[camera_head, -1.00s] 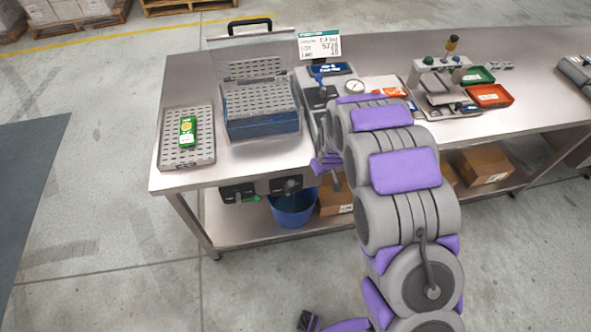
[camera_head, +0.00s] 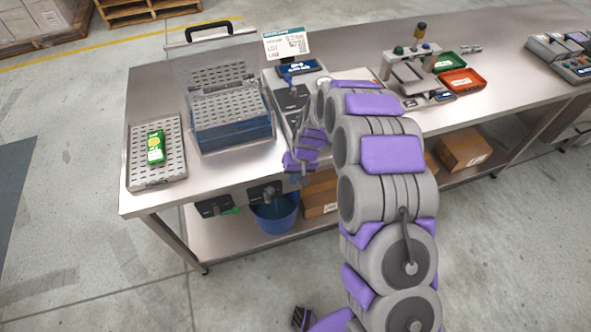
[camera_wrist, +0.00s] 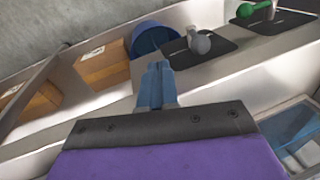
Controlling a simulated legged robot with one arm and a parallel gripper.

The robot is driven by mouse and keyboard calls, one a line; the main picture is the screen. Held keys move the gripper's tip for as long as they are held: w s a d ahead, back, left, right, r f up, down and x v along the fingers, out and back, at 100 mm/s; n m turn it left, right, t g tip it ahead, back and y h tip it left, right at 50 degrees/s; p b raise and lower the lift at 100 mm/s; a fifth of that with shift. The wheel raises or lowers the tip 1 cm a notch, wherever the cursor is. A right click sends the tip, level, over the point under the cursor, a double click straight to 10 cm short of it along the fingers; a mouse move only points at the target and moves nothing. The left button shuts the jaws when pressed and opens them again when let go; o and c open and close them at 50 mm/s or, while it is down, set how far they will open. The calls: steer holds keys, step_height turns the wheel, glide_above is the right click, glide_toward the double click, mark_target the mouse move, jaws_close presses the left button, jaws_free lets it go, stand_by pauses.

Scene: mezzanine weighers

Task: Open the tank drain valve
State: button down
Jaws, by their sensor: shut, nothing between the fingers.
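The tank (camera_head: 233,133) is a clear box of blue liquid under a perforated tray, on the bench's left part. Below it, on the bench's front face, are two dark plates. The right plate has a grey valve knob (camera_head: 268,194), which shows in the wrist view (camera_wrist: 198,42) above the blue bucket. The left plate has a green handle (camera_head: 231,210), seen in the wrist view (camera_wrist: 250,9). My gripper (camera_head: 298,181) is just right of the grey knob, in front of the bench edge. In the wrist view its blue fingers (camera_wrist: 157,84) are together, empty and apart from the knob.
A blue bucket (camera_head: 276,212) and cardboard boxes (camera_head: 319,196) stand on the lower shelf. A scale display (camera_head: 286,45) and a tray with a green packet (camera_head: 156,148) are on the bench (camera_head: 172,188). The floor in front of the bench is clear.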

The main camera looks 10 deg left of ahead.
mark_target(271, 190)
steer(key=shift+s+a+f, duration=0.45)
steer(key=shift+a+f, duration=0.05)
steer(key=shift+a, duration=0.65)
steer(key=shift+s+a+f, duration=0.45)
steer(key=shift+s+a, duration=0.05)
steer(key=shift+a, duration=0.65)
steer(key=shift+s+a+f, duration=0.45)
steer(key=shift+a+f, duration=0.05)
steer(key=shift+a, duration=0.65)
steer(key=shift+d+f, duration=0.15)
steer(key=shift+d, duration=0.05)
